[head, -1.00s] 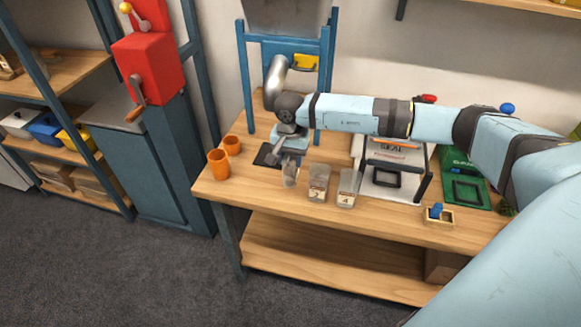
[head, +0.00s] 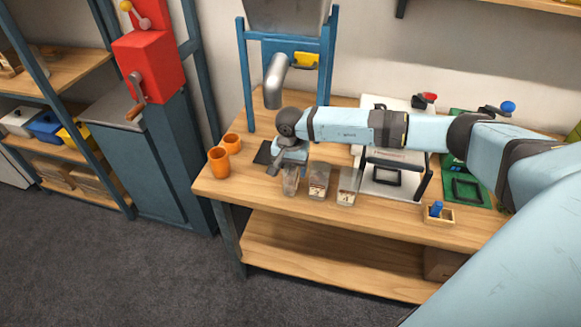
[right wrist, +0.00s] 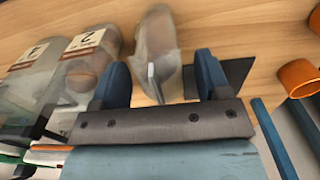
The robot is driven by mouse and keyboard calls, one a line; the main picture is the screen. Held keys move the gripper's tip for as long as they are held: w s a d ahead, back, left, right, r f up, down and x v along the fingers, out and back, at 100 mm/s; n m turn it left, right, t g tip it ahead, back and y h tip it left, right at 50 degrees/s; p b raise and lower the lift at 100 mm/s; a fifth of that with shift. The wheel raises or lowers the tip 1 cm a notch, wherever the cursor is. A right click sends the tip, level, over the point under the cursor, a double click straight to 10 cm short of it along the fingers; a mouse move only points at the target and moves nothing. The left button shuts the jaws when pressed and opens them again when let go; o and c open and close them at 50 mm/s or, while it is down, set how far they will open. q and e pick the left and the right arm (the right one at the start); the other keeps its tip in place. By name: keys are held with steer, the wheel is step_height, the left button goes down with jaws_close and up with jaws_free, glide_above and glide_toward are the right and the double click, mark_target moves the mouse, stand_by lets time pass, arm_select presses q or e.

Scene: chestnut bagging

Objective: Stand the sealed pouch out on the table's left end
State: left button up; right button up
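A clear pouch (head: 290,186) stands at the front of the table, left of two labelled pouches. My right gripper (head: 284,168) is right at its top, coming down from behind. In the right wrist view the same pouch (right wrist: 157,45) lies between the two blue fingers (right wrist: 162,82), with a visible gap on either side, so the gripper looks open. The pouch's front label is not visible there. My left gripper is out of view.
Two orange cups (head: 218,163) (head: 232,143) stand near the table's left end, with bare wood around them. A white sealer (head: 400,180) and a small tray (head: 437,214) are to the right.

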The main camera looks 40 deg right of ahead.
steer(key=shift+r, duration=0.15)
step_height(320, 180, up, 12)
steer(key=shift+f+b, duration=0.15)
steer(key=shift+b, duration=0.45)
steer(key=s+a+f+m+g+y, duration=0.1)
steer(key=s+a+f+m+y, duration=0.2)
steer(key=a, duration=0.6)
steer(key=s+a+f+g+y, duration=0.1)
steer(key=s+a+f+y, duration=0.1)
steer(key=s+a+y, duration=0.45)
steer(key=s+a+r+m+t+y, duration=0.1)
steer(key=a+m+t+y, duration=0.2)
steer(key=a+m+y, duration=0.35)
steer(key=s+a+r+m+t+y, duration=0.2)
steer(key=a+m+t+y, duration=0.1)
steer(key=a+m, duration=0.55)
steer(key=s+d+f+n+t+h, duration=0.2)
steer(key=s+d+f+n+h, duration=0.2)
steer(key=f+n, duration=0.3)
steer(key=s+d+f+n+t+h, duration=0.2)
steer(key=s+d+f+n+h, duration=0.2)
steer(key=n, duration=0.9)
steer(key=s+d+f+n+t+h, duration=0.2)
steer(key=s+d+f+n+h, duration=0.3)
steer(key=f+n, duration=0.5)
steer(key=s+n+h, duration=0.1)
steer(key=h, duration=0.1)
steer(key=shift+s+t+h, duration=0.25)
steer(key=shift+t+h, duration=0.15)
